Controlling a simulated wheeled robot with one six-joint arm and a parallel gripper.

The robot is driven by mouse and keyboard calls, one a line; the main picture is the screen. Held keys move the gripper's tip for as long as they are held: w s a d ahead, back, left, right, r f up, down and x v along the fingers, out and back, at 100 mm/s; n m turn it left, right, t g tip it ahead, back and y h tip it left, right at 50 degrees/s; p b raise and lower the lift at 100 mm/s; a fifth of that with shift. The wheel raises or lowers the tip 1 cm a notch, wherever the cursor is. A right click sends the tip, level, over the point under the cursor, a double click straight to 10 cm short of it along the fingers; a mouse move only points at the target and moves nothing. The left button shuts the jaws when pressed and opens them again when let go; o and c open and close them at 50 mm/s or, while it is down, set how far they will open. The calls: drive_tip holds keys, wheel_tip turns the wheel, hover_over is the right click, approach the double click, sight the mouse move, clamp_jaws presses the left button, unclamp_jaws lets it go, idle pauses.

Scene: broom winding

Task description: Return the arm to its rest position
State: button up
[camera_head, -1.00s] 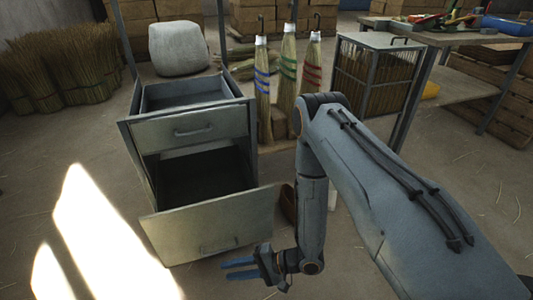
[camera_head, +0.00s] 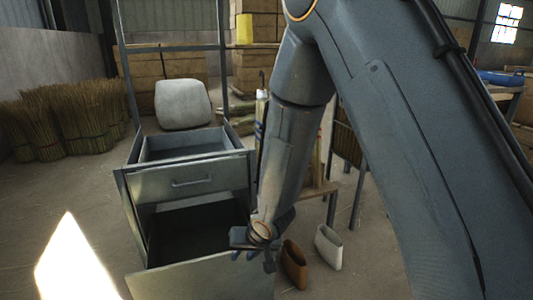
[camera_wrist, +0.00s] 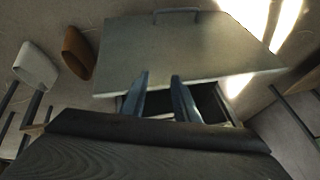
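My gripper (camera_wrist: 161,82) shows in the wrist view with its two blue fingers apart and nothing between them. In the head view my gripper (camera_head: 252,243) is by the right front side of the metal drawer cabinet (camera_head: 138,213), above the pulled-out lower drawer (camera_head: 205,278). My arm is bent, with the forearm pointing down and the upper link filling the right of the picture. The lower drawer's front panel (camera_wrist: 190,48) lies beyond the fingertips in the wrist view. Any gap or contact between gripper and drawer cannot be told.
The upper drawer (camera_head: 190,150) is also partly out. A brown holder (camera_head: 293,264) and a white holder (camera_head: 328,247) stand on the floor right of the cabinet. A work table (camera_head: 510,88) is behind my arm. Brooms are mostly hidden by my arm.

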drive_tip(key=s+d+r+n+g+h+b, duration=0.1)
drive_tip(key=s+d+r+n+h+b, duration=0.15)
drive_tip(key=s+r, duration=0.7)
drive_tip(key=s+d+r+n+g+b, duration=0.1)
drive_tip(key=s+r+g, duration=0.15)
drive_tip(key=s, duration=0.55)
drive_tip(key=s+d+r+n+g+b, duration=0.15)
drive_tip(key=s+r, duration=0.25)
drive_tip(key=s, duration=0.4)
drive_tip(key=d+r+m+p, duration=0.3)
drive_tip(key=d+r+p, duration=0.7)
drive_tip(key=p, duration=0.7)
drive_tip(key=d+r+m+h+p, duration=0.1)
drive_tip(key=d+r+m+p, duration=0.2)
drive_tip(key=d+r+p, duration=0.8)
wheel_tip(320, 180, up, 5)
drive_tip(key=p, duration=0.5)
drive_tip(key=shift+r+m+p, duration=0.15)
drive_tip(key=shift+m+p, duration=0.25)
